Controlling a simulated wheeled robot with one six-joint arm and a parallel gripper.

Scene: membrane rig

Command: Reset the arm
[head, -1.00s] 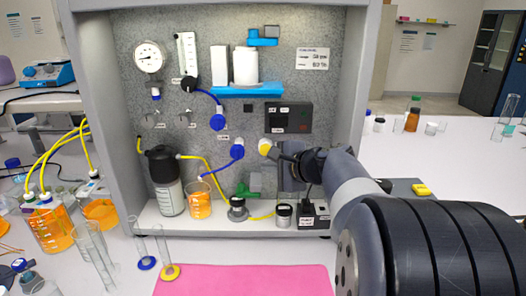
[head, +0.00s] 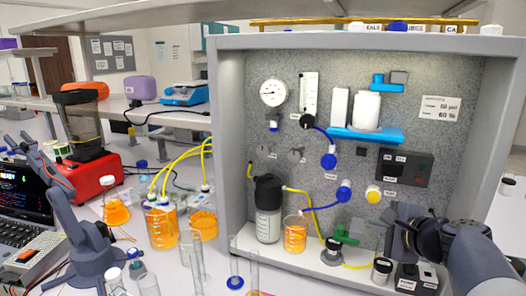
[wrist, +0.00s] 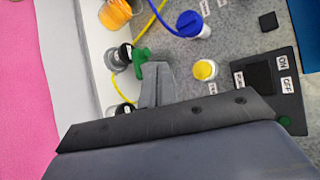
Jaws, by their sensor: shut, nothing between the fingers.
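My gripper (head: 390,240) is at the lower right of the membrane rig's grey panel (head: 290,180) in the head view, below the switch box (head: 404,168). In the wrist view its grey fingers (wrist: 157,82) are together with nothing between them. A yellow knob (head: 374,193) sits on the panel just above the gripper; it also shows in the wrist view (wrist: 205,70), apart from the fingers. A green valve (head: 346,236) is left of the gripper and shows beside the fingertips in the wrist view (wrist: 140,60). My arm hides part of the rig's lower right.
Small jars (head: 382,269) and a black socket box (head: 416,278) stand on the rig's base under the gripper. A dark-capped bottle (head: 268,210) and a beaker of orange liquid (head: 295,234) stand further left. The rig's right side wall (head: 478,140) is close to my arm.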

